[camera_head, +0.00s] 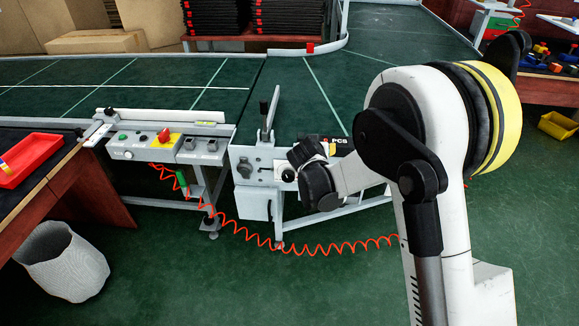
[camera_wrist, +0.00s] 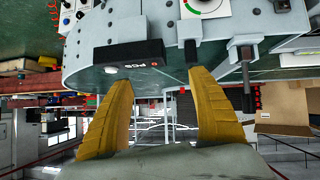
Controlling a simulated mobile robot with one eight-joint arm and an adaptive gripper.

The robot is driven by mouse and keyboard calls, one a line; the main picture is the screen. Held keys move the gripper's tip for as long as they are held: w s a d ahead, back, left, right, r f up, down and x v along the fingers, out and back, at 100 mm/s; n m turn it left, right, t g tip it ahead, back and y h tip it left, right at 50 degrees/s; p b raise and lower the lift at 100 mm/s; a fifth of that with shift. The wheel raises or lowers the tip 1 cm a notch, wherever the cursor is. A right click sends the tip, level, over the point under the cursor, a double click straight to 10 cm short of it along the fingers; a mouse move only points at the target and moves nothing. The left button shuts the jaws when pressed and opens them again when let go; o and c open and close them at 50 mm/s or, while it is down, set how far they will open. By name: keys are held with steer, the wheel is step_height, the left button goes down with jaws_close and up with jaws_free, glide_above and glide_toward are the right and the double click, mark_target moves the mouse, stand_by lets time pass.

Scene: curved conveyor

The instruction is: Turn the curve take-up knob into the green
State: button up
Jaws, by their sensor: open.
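A white round dial (camera_wrist: 205,8) with a green arc and a red mark shows at the top edge of the wrist view, partly cut off. In the head view the white dial plate (camera_head: 283,171) with a dark centre, seemingly the take-up knob, is on the front of the grey conveyor unit, just left of my gripper (camera_head: 314,179). In the wrist view my gripper (camera_wrist: 160,85) has two yellow fingers spread apart with nothing between them. The dial lies beyond the right finger, apart from it. The knob's pointer setting cannot be read.
A black PCS counter (camera_wrist: 128,64) stands close ahead of the fingers. A control box (camera_head: 175,145) with buttons is further left. A red coiled cable (camera_head: 300,245) hangs below; open green floor lies in front.

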steer(key=w+a+f, duration=0.3)
steer(key=a+f, duration=0.2)
steer(key=f, duration=0.3)
steer(key=t+y, duration=0.1)
steer(key=t, duration=0.1)
glide_toward(288, 177)
steer(key=w, duration=0.1)
steer(key=b+x, duration=0.4)
steer(key=x, duration=0.6)
steer(key=shift+w+f, duration=0.25)
steer(key=shift+f, duration=0.1)
steer(key=c, duration=1.2)
